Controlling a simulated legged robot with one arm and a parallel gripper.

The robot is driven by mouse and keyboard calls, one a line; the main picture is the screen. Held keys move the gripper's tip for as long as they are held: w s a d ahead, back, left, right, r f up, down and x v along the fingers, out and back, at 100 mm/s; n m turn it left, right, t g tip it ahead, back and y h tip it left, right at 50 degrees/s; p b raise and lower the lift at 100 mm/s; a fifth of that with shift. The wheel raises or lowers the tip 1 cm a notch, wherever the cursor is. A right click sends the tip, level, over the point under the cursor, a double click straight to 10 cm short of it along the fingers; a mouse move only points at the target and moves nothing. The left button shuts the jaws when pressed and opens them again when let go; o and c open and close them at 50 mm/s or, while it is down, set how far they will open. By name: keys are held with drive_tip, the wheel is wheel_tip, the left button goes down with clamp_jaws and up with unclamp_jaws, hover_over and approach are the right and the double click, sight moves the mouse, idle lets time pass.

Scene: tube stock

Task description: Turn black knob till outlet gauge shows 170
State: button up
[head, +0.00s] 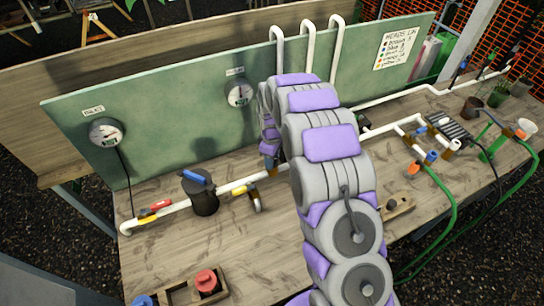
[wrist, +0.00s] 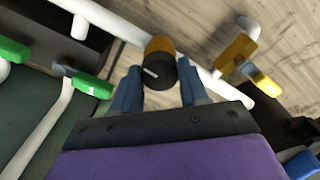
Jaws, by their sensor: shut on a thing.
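In the wrist view the black knob (wrist: 161,73) is a short round cap with a white mark line, on a brass-coloured body (wrist: 159,45) in the white pipe. My gripper (wrist: 157,86) is shut on the knob, with one blue finger at each side. In the head view my gripper (head: 269,158) is at the pipe below the outlet gauge, and my arm hides the knob there. The outlet gauge (head: 240,94) is a round white dial on the green board; its reading is too small to tell.
The inlet gauge (head: 106,132) is left on the green board (head: 190,110). A dark canister (head: 203,193) with a blue handle and a yellow-handled valve (head: 250,194) stand left of my gripper. A wooden tray (head: 180,294) is at the front. The bench (head: 160,245) has bare room there.

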drive_tip(key=shift+r+n, duration=0.1)
drive_tip(key=shift+n, duration=0.6)
drive_tip(key=shift+w, duration=0.1)
drive_tip(key=o, duration=1.1)
drive_tip(key=shift+c, duration=0.2)
wheel_tip(320, 180, up, 17)
drive_tip(key=p, duration=0.1)
drive_tip(key=shift+a, duration=0.1)
